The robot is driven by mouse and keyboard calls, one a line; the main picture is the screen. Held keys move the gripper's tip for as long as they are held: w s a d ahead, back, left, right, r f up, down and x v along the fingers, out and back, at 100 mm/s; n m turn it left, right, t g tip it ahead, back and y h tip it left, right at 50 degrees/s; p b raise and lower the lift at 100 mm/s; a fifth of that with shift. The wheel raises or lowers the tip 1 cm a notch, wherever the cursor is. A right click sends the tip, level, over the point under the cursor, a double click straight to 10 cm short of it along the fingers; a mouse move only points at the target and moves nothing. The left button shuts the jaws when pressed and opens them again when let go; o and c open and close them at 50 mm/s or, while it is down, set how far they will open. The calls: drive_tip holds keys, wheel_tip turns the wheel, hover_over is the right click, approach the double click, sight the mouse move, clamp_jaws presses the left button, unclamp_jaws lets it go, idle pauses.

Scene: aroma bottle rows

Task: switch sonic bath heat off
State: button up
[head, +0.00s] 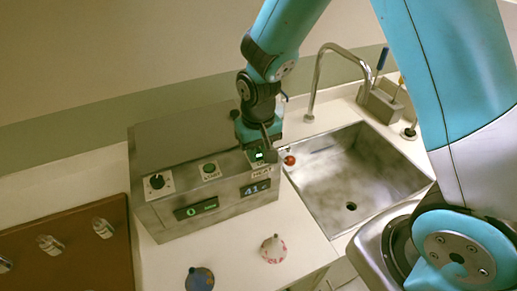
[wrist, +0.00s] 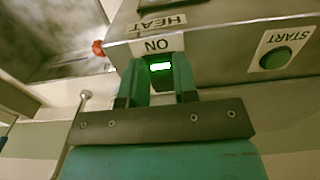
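The sonic bath (head: 215,205) is a metal box on the counter with a sloping front panel. Its HEAT switch (head: 258,156) sits at the panel's right end and glows green; in the wrist view the lit switch (wrist: 160,67) is beside the ON label (wrist: 157,45). The heat display (head: 255,187) reads about 41. My gripper (head: 262,146) is at the switch. In the wrist view its fingers (wrist: 159,80) are apart, one on each side of the lit switch. I cannot tell whether they touch the panel.
The green START button (wrist: 275,58) and a black dial (head: 157,182) share the panel. A small red knob (head: 290,160) is at the bath's right side, by the sink (head: 375,165). Two small flasks (head: 273,249) stand in front; a brown board (head: 75,255) lies left.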

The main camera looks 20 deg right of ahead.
drive_tip(key=shift+w+r+g+p, duration=0.15)
drive_tip(key=shift+r+g+p, duration=0.2)
drive_tip(key=shift+p, duration=0.35)
drive_tip(key=shift+w+g+p, duration=0.1)
drive_tip(key=shift+g+p, duration=0.4)
drive_tip(key=shift+g, duration=0.05)
drive_tip(key=shift+w+f+g+p, duration=0.2)
drive_tip(key=shift+g+p, duration=0.15)
drive_tip(key=shift+g, duration=0.45)
drive_tip(key=o, duration=0.9)
